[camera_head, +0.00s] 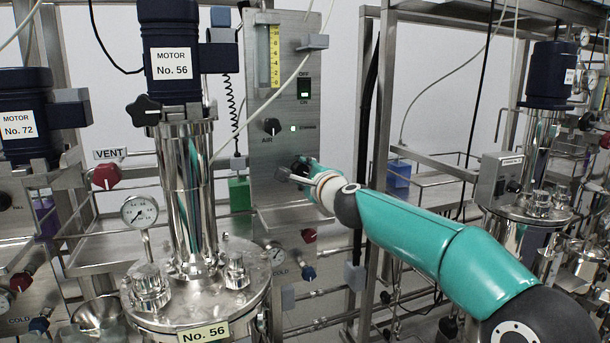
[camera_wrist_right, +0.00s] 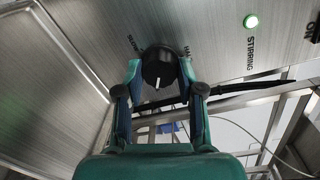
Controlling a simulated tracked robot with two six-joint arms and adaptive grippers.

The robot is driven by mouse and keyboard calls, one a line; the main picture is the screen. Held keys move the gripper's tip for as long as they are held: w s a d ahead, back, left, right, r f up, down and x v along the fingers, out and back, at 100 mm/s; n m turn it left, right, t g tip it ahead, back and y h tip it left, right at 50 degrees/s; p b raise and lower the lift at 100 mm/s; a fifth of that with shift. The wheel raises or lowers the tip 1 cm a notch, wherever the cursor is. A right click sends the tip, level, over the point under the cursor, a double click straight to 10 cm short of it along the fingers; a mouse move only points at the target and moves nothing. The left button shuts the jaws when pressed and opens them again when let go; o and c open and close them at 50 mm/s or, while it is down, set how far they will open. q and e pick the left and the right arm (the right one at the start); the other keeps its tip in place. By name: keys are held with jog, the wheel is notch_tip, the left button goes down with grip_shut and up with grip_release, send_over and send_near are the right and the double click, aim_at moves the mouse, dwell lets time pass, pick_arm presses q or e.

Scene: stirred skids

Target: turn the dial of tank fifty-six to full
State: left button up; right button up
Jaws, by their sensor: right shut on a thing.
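A black dial (camera_wrist_right: 158,64) sits on the brushed steel panel (camera_head: 270,205) beside tank No. 56 (camera_head: 203,330). My right gripper (camera_wrist_right: 160,72) is shut on the dial, one finger on each side. The dial's white pointer line points down in the wrist view. In the head view my right gripper (camera_head: 300,174) reaches the panel from the right, below the AIR knob (camera_head: 271,126), and largely hides the dial. My left gripper is out of view.
A red VENT knob (camera_head: 106,175) and a pressure gauge (camera_head: 139,211) stand left. Rails and hanging cables surround the arm.

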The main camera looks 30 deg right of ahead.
jog(key=shift+f, duration=0.35)
jog(key=o, duration=1.1)
jog(key=shift+d, duration=0.15)
jog(key=shift+o, duration=0.2)
jog(key=shift+r, duration=0.1)
jog(key=shift+r, duration=0.1)
jog(key=shift+s, duration=0.1)
jog(key=shift+s+a, duration=0.2)
jog(key=shift+s, duration=0.35)
jog(key=v, duration=1)
jog(key=shift+s, duration=0.3)
jog(key=shift+a, duration=0.1)
